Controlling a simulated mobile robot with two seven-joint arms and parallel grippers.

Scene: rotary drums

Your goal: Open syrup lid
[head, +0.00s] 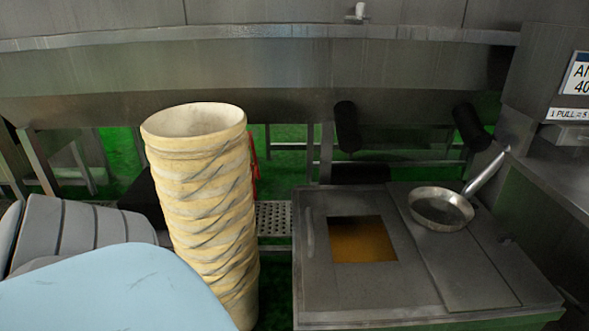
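A metal syrup box (330,290) stands at the lower right. Its flat top has a square opening with amber syrup (362,240) showing inside. A flat metal panel (465,275) lies on the top, to the right of the opening; I cannot tell whether it is the lid. A raised handle-like strip (308,238) runs along the left side of the top. A metal ladle (440,209) rests on the right panel with its handle pointing up and right. Neither of my grippers is in view.
Grey ribbed shapes (80,228) and a pale blue surface (115,293) fill the lower left. A large metal drum (250,75) spans the back. A machine with a sign (578,80) stands at right.

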